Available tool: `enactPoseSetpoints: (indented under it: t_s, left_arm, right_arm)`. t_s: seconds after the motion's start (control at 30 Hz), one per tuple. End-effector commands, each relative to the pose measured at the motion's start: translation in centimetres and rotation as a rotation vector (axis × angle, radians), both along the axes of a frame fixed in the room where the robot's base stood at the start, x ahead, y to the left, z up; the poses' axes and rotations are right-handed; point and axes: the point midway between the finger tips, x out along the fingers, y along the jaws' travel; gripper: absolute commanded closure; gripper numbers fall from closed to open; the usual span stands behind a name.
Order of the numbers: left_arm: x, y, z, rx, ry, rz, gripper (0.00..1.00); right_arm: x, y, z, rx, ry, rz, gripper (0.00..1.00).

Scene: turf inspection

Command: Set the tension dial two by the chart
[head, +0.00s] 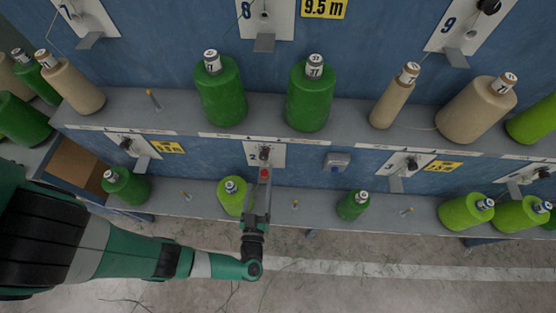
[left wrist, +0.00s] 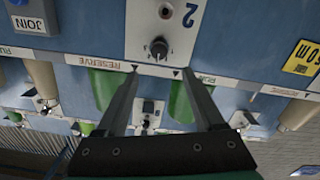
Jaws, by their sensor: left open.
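The tension dial two is a small black knob (head: 264,153) on a white plate marked 2, on the blue panel below the shelf. In the left wrist view the knob (left wrist: 159,48) shows upside down, above and beyond my fingertips. My left gripper (head: 264,180) is in front of and just below that plate. Its two fingers are spread in the left wrist view (left wrist: 162,72), with nothing between them, and do not touch the knob. A small red part (head: 265,173) shows near the fingertips. The knob's exact setting is too small to read. I see no chart. My right gripper is not in view.
Green cones (head: 220,90) and beige cones (head: 477,108) stand on the upper shelf. A lime cone (head: 232,196) stands close left of my gripper on the lower ledge, a green one (head: 353,205) to the right. Yellow signs (head: 324,8) mark lengths. Floor in front is open.

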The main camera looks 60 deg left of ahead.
Motion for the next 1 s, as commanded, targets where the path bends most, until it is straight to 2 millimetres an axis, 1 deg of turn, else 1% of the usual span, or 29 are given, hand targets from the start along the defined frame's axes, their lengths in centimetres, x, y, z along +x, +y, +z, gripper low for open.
enactPoseSetpoints:
  t_s: [0.17, 0.27, 0.5, 0.6, 0.77, 1.0]
  left_arm:
    - [0.9, 1.4, -0.1, -0.003, -0.005, 0.005, 0.30]
    - [1.7, 2.9, -0.1, -0.003, -0.005, 0.008, 0.30]
    - [4.3, 7.1, -0.1, -0.004, -0.008, 0.006, 0.30]
    - [5.3, 8.4, -0.1, -0.003, -0.009, 0.005, 0.30]
    - [6.1, 9.6, 0.0, -0.003, -0.006, 0.000, 0.30]
    - [6.2, 9.7, 0.1, -0.003, -0.006, -0.003, 0.30]
  right_arm:
    - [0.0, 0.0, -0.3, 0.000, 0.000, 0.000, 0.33]
    - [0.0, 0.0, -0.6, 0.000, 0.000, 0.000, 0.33]
    - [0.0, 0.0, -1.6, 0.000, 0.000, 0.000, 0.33]
    - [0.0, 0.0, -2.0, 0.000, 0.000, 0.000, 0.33]
    - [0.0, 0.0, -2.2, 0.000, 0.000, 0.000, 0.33]
    - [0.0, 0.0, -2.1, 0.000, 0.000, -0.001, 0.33]
